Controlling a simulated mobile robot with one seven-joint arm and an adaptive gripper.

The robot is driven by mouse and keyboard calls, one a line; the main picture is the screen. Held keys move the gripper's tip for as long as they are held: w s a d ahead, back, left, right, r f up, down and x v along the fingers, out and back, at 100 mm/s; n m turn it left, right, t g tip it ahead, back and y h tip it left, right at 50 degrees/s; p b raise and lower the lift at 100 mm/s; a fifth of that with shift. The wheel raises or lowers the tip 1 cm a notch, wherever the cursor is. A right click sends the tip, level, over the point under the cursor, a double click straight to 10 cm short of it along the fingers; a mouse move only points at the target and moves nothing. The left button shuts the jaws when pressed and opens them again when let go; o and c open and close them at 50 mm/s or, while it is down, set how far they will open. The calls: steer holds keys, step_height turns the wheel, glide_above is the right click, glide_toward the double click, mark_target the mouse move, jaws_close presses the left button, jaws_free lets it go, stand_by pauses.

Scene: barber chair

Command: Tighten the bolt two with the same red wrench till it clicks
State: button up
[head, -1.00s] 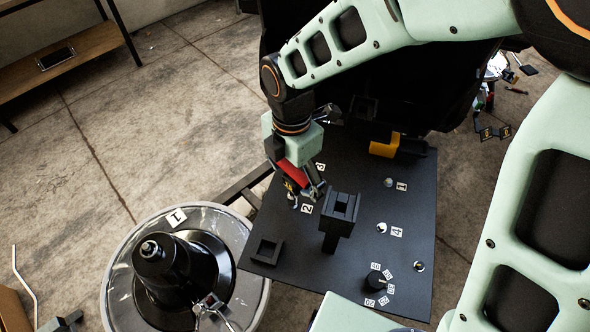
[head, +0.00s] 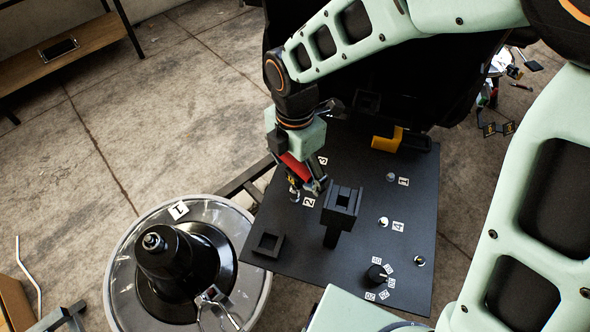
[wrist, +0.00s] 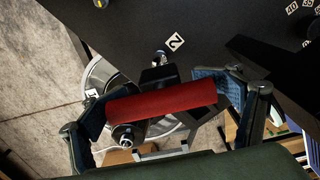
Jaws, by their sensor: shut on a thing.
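My gripper (head: 307,182) is shut on the red wrench (head: 294,170), over the left part of the black board (head: 385,255). In the wrist view the wrench's red handle (wrist: 162,102) lies across between my two finger pads, slightly tilted. Bolt two (wrist: 160,57) is small and silver, beside the label 2 (wrist: 175,42). It also shows in the head view (head: 294,194), close below my gripper.
A black square post (head: 341,205) stands just right of my gripper. A low square frame (head: 268,244), a dial (head: 376,274) and other bolts are on the board. A yellow-and-black block (head: 388,140) is at the back. A round chair base (head: 125,270) is lower left.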

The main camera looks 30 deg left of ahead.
steer(key=shift+f+b, duration=0.35)
steer(key=shift+f, duration=0.25)
stand_by(0.4)
steer(key=shift+f+m, duration=0.1)
steer(key=shift+m, duration=0.5)
steer(key=m+b, duration=0.1)
steer(key=m, duration=0.2)
steer(key=shift+m, duration=0.3)
steer(key=shift+m+b, duration=0.65)
steer(key=shift+m, duration=0.15)
steer(key=shift+m+b, duration=0.3)
steer(key=shift+m, duration=1.1)
